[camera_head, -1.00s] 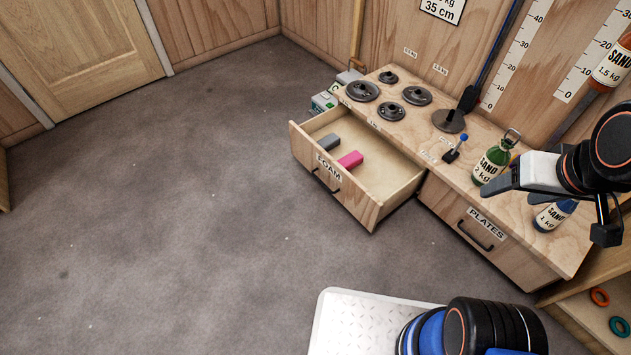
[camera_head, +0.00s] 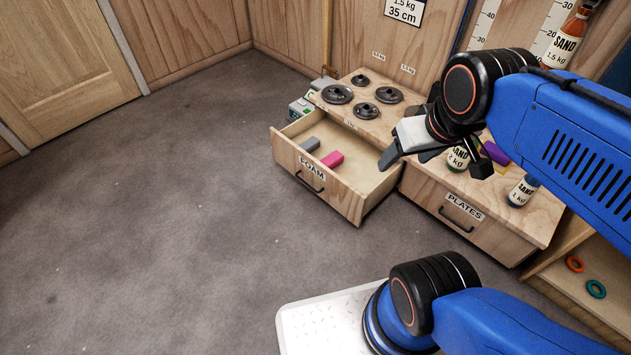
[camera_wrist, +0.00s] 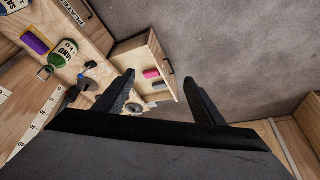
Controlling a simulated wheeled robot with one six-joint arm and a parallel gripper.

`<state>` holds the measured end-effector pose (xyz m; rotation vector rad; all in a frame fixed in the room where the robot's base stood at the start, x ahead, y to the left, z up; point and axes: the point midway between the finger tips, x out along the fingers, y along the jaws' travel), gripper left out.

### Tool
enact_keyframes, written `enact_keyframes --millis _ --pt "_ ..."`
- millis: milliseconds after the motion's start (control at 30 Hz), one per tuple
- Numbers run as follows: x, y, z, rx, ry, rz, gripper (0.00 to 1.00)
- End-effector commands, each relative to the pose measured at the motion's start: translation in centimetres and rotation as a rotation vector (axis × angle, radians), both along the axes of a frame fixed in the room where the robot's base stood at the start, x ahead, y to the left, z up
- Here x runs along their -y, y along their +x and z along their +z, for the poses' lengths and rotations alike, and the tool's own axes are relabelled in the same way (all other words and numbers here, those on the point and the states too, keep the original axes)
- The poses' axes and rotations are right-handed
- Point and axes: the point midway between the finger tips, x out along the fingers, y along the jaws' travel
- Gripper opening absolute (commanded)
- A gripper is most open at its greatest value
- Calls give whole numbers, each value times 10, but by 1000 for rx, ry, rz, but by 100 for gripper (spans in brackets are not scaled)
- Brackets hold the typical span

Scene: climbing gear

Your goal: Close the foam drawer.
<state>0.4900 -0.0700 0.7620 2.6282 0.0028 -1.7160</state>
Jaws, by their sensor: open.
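The foam drawer (camera_head: 326,181) stands pulled out of the left part of the wooden bench, with its "FOAM" label and dark handle (camera_head: 309,181) facing the open floor. A grey block (camera_head: 310,145) and a pink block (camera_head: 332,160) lie inside it. My gripper (camera_head: 432,160) is open and empty, above and to the right of the drawer, in front of the bench. In the wrist view my gripper's two fingers (camera_wrist: 160,88) are spread apart, with the open drawer (camera_wrist: 132,48) seen beyond and between them.
The plates drawer (camera_head: 450,208) to the right is shut. Black weight plates (camera_head: 338,94) lie on the bench top, and sand bottles (camera_head: 522,190) stand at its right. The floor (camera_head: 170,230) in front of the drawer is clear.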

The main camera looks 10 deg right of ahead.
Motion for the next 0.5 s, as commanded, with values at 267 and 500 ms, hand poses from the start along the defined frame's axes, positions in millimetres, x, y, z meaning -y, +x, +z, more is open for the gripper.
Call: enact_keyframes --millis 267,500 --pt "3 18 0 -38 -49 49 0" --pt "8 63 -4 -124 -174 178 0"
